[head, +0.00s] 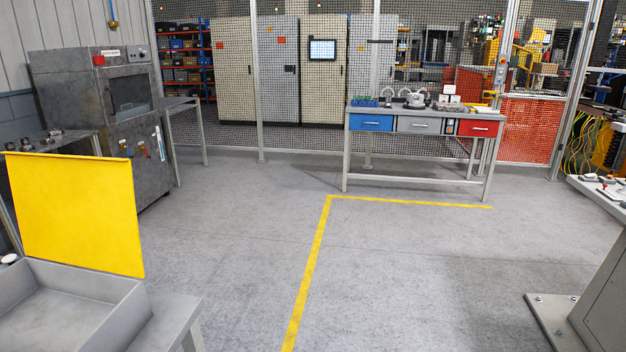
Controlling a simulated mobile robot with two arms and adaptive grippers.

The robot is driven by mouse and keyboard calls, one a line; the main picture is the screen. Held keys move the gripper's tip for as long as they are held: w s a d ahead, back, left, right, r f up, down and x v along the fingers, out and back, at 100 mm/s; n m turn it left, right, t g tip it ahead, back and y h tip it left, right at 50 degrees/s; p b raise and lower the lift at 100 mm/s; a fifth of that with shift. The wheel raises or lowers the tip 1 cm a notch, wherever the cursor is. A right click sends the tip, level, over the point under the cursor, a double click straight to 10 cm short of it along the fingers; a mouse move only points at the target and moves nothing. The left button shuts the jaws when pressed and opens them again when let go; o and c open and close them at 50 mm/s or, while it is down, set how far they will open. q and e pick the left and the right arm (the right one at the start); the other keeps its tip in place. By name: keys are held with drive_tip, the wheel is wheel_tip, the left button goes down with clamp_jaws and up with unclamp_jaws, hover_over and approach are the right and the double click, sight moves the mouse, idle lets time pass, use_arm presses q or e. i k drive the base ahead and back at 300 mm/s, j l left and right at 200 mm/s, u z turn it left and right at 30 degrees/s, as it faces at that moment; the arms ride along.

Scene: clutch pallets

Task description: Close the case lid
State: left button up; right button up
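The case (122,312) is a grey open box at the lower left, on a grey table (172,318). Its yellow lid (75,212) stands raised, close to upright, at the far side of the case. The part of the case floor that I see is bare. The left and near parts of the case are cut off by the picture edge. Neither of my grippers shows in the head view.
A grey oven-like machine (128,95) stands behind the lid. A workbench with blue, grey and red drawers (422,124) stands ahead by a mesh fence. A grey metal base (555,320) is at lower right. The middle floor (390,260) is clear, with yellow tape lines.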

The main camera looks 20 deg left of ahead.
sight(73, 210)
drive_tip(key=i+u, duration=0.25)
drive_tip(key=u, duration=0.2)
drive_tip(key=i+l+u, duration=0.1)
drive_tip(key=i+u, duration=0.15)
drive_tip(key=u, duration=0.2)
drive_tip(key=i+l+u, duration=0.2)
drive_tip(key=u, duration=0.25)
drive_tip(key=i+l+u, duration=0.25)
drive_tip(key=u, duration=0.2)
drive_tip(key=i+l+u, duration=0.1)
drive_tip(key=l+u, duration=0.35)
drive_tip(key=i+l+u, duration=0.2)
drive_tip(key=l+u, duration=0.55)
drive_tip(key=l, duration=0.3)
drive_tip(key=i+l+u, duration=0.1)
drive_tip(key=l+u, duration=0.3)
drive_tip(key=l, duration=0.15)
drive_tip(key=l+u, duration=0.35)
drive_tip(key=l, duration=0.2)
